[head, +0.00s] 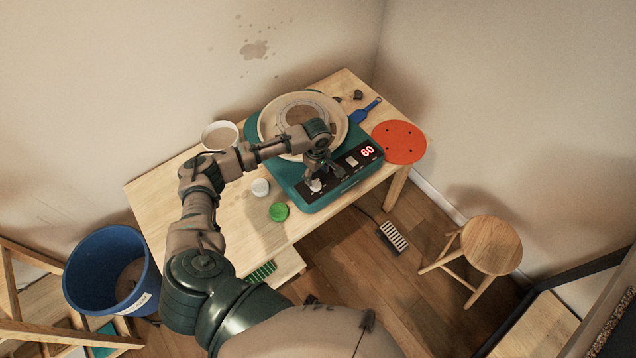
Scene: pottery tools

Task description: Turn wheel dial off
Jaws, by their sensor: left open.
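The pottery wheel (318,206) is a teal box on the wooden table, with a pale round splash pan (266,127) on top. Its black control panel (346,173) faces the front and has a red display (367,151) reading 60. A whitish dial (316,185) sits at the panel's left end. My left gripper (324,176) is open and points down over the left part of the panel, right by the dial. I cannot tell whether its fingers touch the dial. The gripper and wrist hide part of the panel and pan. My right gripper does not show.
On the table (150,193) are a white bucket (220,135), a small white cup (260,187), a green lid (279,212), a blue tool (367,110) and a red disc (399,142). A foot pedal (393,237), a stool (491,246) and a blue bin (105,272) stand on the floor.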

